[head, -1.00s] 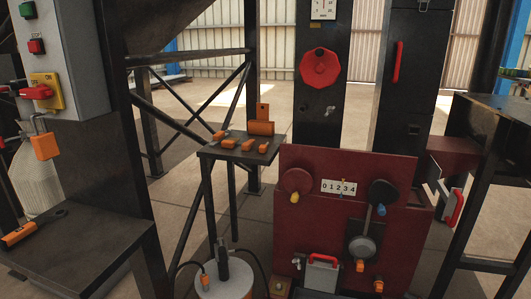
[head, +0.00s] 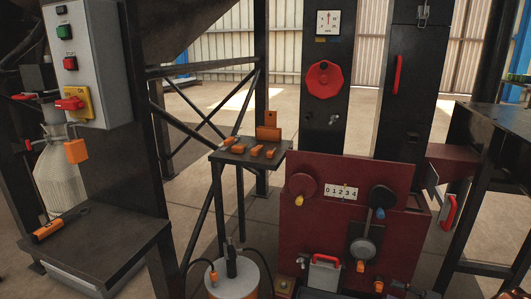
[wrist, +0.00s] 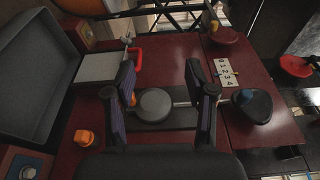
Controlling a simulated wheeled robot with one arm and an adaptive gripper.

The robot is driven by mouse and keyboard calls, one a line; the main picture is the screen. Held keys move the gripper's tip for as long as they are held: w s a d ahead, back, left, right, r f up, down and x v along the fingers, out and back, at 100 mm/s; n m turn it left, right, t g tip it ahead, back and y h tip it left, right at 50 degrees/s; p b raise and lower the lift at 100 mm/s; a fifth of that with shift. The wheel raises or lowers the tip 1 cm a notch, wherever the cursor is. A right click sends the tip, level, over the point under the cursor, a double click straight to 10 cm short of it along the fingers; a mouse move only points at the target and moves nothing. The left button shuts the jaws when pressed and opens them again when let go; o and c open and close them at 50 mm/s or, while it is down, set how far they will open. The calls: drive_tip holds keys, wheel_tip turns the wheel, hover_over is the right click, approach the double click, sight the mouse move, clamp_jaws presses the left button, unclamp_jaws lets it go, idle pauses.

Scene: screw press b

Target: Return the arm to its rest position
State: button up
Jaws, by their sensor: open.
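My gripper (wrist: 160,72) shows in the wrist view with its two dark fingers spread apart and nothing between them. Beyond the fingers is the dark red press panel (wrist: 168,58), with a round grey knob (wrist: 155,104) on a bar seen between and below the fingertips. I cannot tell how far the fingers are from the panel.
A small table (head: 240,155) holds several orange-handled items. A grey control box (head: 95,65) and a dark bench (head: 95,240) with one orange item stand at left. A drum (head: 233,280) is at the bottom. A dark-topped frame (head: 490,125) stands at right. Floor shows between them.

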drive_tip(key=s+a+r+n+g+p, duration=0.1)
drive_tip(key=a+r+n+g+p, duration=0.35)
drive_tip(key=a+r, duration=0.85)
drive_tip(key=s+a+r+n+g+p, duration=0.15)
drive_tip(key=a+r+g+p, duration=0.35)
drive_tip(key=a+r+p, duration=0.8)
drive_tip(key=s+a+r+n+g+h+p, duration=0.1)
drive_tip(key=s+a+r+g+h+p, duration=0.1)
drive_tip(key=s+a+r, duration=0.35)
drive_tip(key=s+a+r+g+h+p, duration=0.1)
drive_tip(key=s+a+r+g+h, duration=0.15)
drive_tip(key=s+r, duration=0.6)
drive_tip(key=s+d+r+t+h+p, duration=0.1)
drive_tip(key=s+d+r+h+p, duration=0.2)
drive_tip(key=s+r+h+p, duration=0.2)
drive_tip(key=s+d+r+h+p, duration=0.4)
drive_tip(key=s+r+p, duration=0.7)
drive_tip(key=s, duration=0.3)
drive_tip(key=shift+r+n+t+h, duration=0.4)
drive_tip(key=shift+r+h, duration=0.05)
drive_tip(key=shift+r, duration=0.1)
